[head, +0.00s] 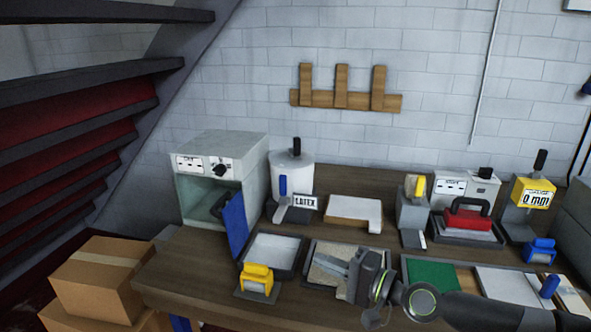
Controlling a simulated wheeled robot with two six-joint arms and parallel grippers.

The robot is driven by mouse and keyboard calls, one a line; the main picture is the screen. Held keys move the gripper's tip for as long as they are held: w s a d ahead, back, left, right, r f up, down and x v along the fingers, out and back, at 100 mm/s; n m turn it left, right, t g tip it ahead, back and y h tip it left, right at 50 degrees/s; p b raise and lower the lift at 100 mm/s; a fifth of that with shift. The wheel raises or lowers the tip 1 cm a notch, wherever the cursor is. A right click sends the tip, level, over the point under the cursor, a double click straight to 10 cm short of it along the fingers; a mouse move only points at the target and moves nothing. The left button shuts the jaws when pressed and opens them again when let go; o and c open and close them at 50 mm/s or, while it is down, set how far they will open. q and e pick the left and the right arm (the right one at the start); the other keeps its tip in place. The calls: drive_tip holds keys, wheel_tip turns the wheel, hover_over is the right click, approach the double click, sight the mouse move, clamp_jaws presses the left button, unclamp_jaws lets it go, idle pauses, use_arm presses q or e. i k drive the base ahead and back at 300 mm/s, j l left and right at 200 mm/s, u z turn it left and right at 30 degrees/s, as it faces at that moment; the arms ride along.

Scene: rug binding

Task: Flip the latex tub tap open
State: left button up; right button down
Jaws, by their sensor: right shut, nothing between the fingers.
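The latex tub (296,168) is a white cylinder with a black knob on top, standing at the back of the bench, left of centre. A blue tap lever (283,186) stands upright on its front, above a grey spout. A small sign reading LATEX (305,202) is beside the lever. My right gripper (327,261) comes in from the lower right. It is shut and empty, in front of the tub and to its right, over a speckled mat, apart from the tap. My left gripper is not in view.
A grey box oven (222,165) with its blue door open stands left of the tub. A dark tray (275,250) and a yellow-handled tool (257,278) lie in front.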

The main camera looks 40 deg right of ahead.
sight(283, 179)
drive_tip(key=i+l, duration=0.75)
drive_tip(key=l, duration=0.2)
